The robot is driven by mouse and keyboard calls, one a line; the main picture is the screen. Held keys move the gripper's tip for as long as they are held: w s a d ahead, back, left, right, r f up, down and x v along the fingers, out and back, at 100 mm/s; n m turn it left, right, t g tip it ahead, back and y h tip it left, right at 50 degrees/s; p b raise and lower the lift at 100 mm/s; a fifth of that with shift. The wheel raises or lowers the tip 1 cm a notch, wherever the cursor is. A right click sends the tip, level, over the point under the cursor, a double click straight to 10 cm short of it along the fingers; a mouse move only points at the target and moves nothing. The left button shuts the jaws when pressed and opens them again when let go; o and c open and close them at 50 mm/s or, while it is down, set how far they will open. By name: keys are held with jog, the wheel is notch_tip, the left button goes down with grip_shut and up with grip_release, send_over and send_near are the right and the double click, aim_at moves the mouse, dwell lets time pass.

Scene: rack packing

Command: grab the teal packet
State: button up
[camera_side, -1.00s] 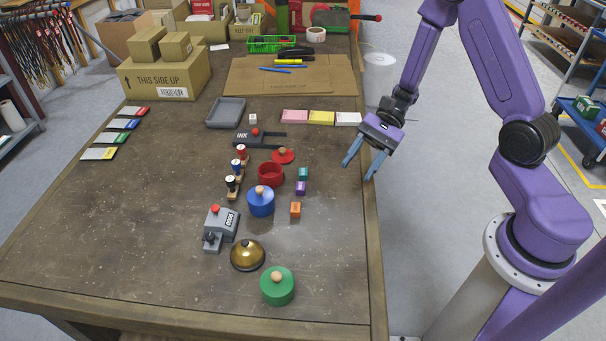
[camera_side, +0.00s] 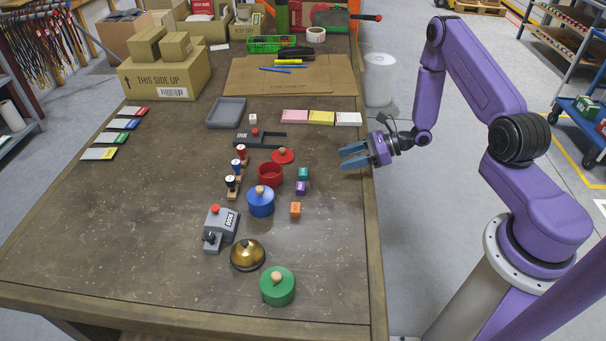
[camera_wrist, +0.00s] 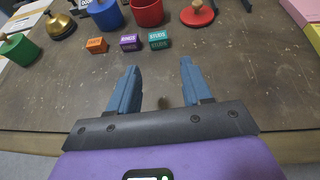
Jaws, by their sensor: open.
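The teal packet (camera_side: 303,174) is a small box on the table, just right of the red pot and behind the purple packet (camera_side: 300,188). In the wrist view the teal packet (camera_wrist: 159,40) is the rightmost of three small boxes in a row, ahead of the fingers. My gripper (camera_side: 343,158) is at the table's right edge, to the right of the teal packet and apart from it. In the wrist view my gripper (camera_wrist: 158,84) shows two blue fingers spread apart with nothing between them. The fingers point at the row of boxes.
An orange packet (camera_side: 295,209) lies in front of the purple one. A red pot (camera_side: 270,175), its red lid (camera_side: 283,156) and a blue pot (camera_side: 261,203) stand to the left. Pink, yellow and white pads (camera_side: 321,118) lie behind. The table between gripper and packets is clear.

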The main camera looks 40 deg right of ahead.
send_near(306, 171)
jog(key=x, duration=0.4)
jog(key=shift+d+f, duration=0.1)
jog(key=shift+d, duration=0.05)
jog(key=shift+x, duration=2.6)
jog(key=shift+s, duration=0.1)
jog(key=c, duration=0.8)
